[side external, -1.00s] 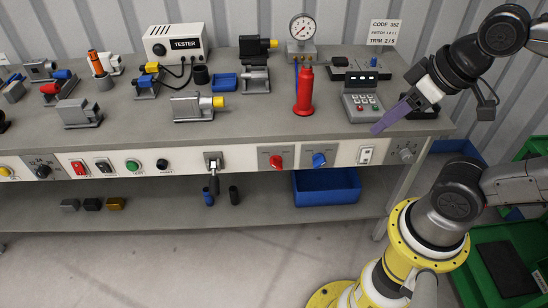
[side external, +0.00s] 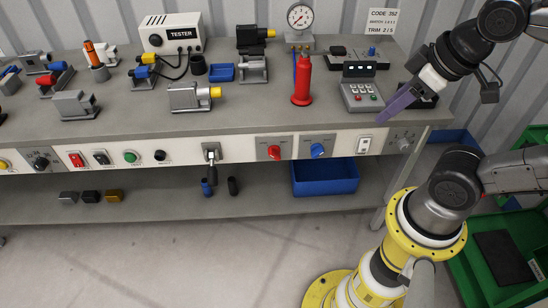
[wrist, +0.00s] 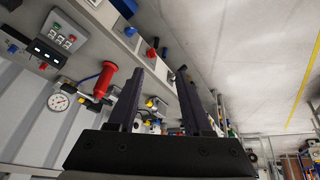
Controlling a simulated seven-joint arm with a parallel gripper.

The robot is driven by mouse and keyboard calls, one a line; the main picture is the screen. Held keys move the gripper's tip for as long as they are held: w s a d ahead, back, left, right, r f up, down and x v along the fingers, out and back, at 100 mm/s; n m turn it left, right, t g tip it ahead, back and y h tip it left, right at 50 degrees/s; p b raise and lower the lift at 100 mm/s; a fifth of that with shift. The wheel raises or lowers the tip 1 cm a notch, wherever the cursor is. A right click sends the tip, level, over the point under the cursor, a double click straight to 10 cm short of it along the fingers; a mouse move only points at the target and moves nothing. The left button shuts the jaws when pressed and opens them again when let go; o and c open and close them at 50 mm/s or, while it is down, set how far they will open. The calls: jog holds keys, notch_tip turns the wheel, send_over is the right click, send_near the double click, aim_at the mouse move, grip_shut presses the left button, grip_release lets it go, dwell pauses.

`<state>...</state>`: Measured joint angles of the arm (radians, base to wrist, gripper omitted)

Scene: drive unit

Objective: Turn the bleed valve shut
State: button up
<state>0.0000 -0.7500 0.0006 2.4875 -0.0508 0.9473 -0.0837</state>
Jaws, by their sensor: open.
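Two valve-like handles sit on the bench's front panel, a red one (side external: 274,152) and a blue one (side external: 317,151). Their labels are too small to read, so I cannot tell which is the bleed valve. The wrist view also shows the red handle (wrist: 152,52) and the blue handle (wrist: 130,31), beyond my fingers. My gripper (side external: 384,117) is to the right of both handles, by the bench's front right edge, apart from them. Its purple fingers point down and left. In the wrist view my gripper (wrist: 160,74) is open with nothing between its fingers.
A grey keypad box (side external: 361,96) stands close to my fingers. A red cylinder (side external: 302,82) and a pressure gauge (side external: 300,18) stand on the bench. A white switch (side external: 364,145) and a grey dial (side external: 403,144) flank the panel's right end. A blue bin (side external: 325,180) is below.

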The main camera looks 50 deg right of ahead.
jog(key=w+d+r+n+g+h, duration=0.2)
jog(key=w+d+n+g+h, duration=0.2)
jog(key=w+d+n+h, duration=0.35)
jog(key=w+f+n+h, duration=0.35)
jog(key=w+n, duration=0.25)
jog(key=w, duration=0.5)
jog(key=w+a+f+n+t+h, duration=0.1)
jog(key=w+a+f+n+t, duration=0.2)
jog(key=f, duration=0.4)
jog(key=w+a+f+n+t+h, duration=0.1)
jog(key=w+a+f+n+h, duration=0.15)
jog(key=a+f+n, duration=0.35)
jog(key=w+a+f+n+t, duration=0.2)
jog(key=w+a+f+n, duration=0.15)
jog(key=f, duration=0.45)
jog(key=n+t+y, duration=0.2)
jog(key=n+t, duration=0.4)
jog(key=n, duration=0.3)
send_near(274, 157)
jog(key=x, duration=0.9)
